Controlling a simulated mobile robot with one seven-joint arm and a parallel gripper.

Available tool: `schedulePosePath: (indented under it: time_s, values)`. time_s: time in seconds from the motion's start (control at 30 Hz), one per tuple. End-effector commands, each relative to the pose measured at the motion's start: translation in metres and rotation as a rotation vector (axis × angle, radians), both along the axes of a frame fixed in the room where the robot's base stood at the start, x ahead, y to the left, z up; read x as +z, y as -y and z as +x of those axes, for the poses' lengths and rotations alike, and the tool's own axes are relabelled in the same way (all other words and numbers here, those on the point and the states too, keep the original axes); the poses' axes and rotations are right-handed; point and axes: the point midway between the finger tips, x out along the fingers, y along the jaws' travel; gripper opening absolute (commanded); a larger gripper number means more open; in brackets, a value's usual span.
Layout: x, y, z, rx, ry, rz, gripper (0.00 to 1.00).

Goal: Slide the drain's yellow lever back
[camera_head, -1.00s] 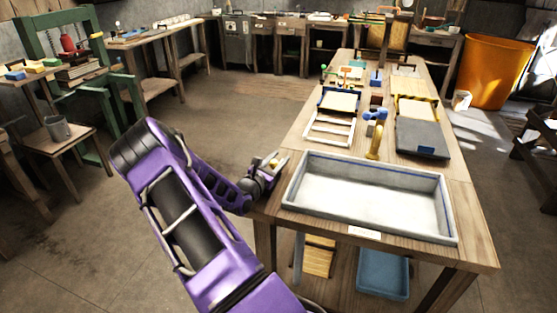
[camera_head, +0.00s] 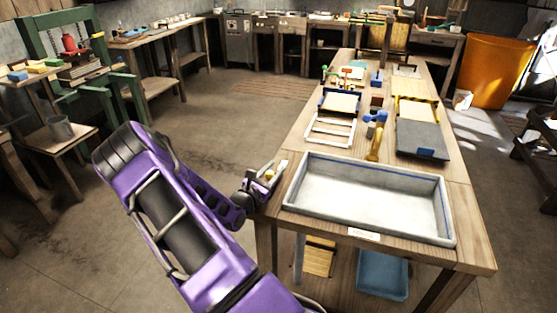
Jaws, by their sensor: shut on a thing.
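My gripper (camera_head: 272,173) is at the left edge of the wooden table, beside the left end of the grey-white tray (camera_head: 300,208). Something small and yellow (camera_head: 269,175) shows at its fingers; I take it to be the drain's lever. The gripper is shut on it. The drain itself is hidden behind my purple arm and the gripper, and the contact is too small to see clearly. The tray looks empty, with a pale bottom and a blue line inside its rim.
A yellow-handled tool (camera_head: 375,146) stands just behind the tray. A white frame (camera_head: 330,130) and a dark grey slab (camera_head: 422,140) lie farther back on the table (camera_head: 470,215). A blue bin (camera_head: 382,274) sits below. The floor left of the table is open.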

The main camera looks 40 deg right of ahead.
Motion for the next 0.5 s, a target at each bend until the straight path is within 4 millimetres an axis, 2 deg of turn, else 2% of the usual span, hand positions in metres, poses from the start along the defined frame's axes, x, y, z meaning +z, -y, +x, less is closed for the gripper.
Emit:
schedulePosePath:
  time_s: [0.1,0.4,0.43,0.5]
  values:
    - [0.0008,-0.0128,-0.0058,0.002,-0.002,0.001,0.0]
    - [-0.0014,-0.0152,-0.0076,0.001,-0.002,0.003,0.0]
    - [-0.0016,-0.0153,-0.0076,0.001,-0.002,0.003,0.45]
    - [-0.0016,-0.0152,-0.0073,0.001,-0.002,0.003,0.57]
